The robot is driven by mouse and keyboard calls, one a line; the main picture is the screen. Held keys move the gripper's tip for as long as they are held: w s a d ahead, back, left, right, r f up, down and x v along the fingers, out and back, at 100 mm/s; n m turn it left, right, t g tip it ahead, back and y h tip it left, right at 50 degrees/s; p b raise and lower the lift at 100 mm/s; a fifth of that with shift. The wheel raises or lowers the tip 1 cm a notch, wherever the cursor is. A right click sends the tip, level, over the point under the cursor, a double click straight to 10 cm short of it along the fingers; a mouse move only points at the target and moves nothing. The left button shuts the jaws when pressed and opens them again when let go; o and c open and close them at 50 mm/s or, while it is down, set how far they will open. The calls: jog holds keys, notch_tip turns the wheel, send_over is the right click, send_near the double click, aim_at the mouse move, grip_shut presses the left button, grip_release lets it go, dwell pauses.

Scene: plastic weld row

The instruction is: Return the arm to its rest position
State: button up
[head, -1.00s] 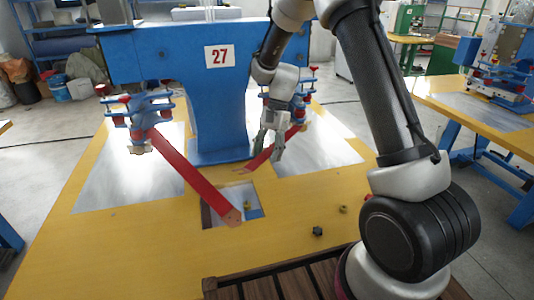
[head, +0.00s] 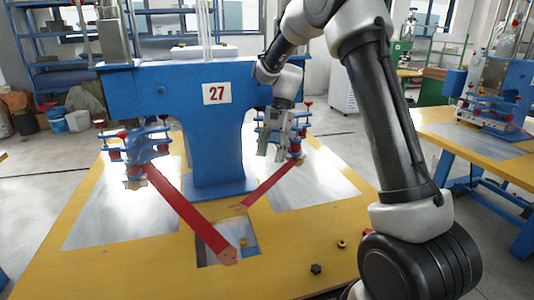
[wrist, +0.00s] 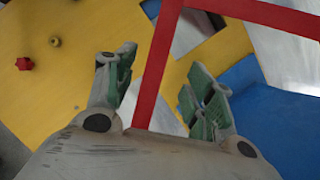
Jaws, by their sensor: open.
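My gripper (head: 275,152) is open and empty, raised in front of the right clamp cluster of the blue machine (head: 217,150) marked 27. In the wrist view my gripper (wrist: 162,78) shows its green-padded fingers spread apart. A red strip (wrist: 160,65) passes below and behind them in that view; I see no contact. In the head view one red lever-like strip (head: 190,210) slopes from the left clamps to the recess in the table. A second red strip (head: 268,187) slopes down from the right clamps, below my gripper.
The yellow table (head: 130,275) bears pale metal plates on both sides of the machine. A dark knob (head: 316,268) and a small brass nut (head: 342,244) lie at its front right. Another blue machine (head: 495,95) stands on a table at the right.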

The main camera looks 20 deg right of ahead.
jog(key=s+d+r+n+t+h, duration=0.1)
jog(key=s+d+r+n+t, duration=0.1)
jog(key=s, duration=0.8)
jog(key=s+d+r+n+t+h, duration=0.1)
jog(key=s+d+r+n+t, duration=0.2)
jog(key=s+d+r, duration=0.3)
jog(key=s+d+r+n+t+h, duration=0.1)
jog(key=s+d+r+n, duration=0.3)
jog(key=s, duration=1.1)
jog(key=shift+d+r+n+t+h, duration=0.3)
jog(key=shift+r+n+t, duration=0.15)
jog(key=shift+t, duration=0.25)
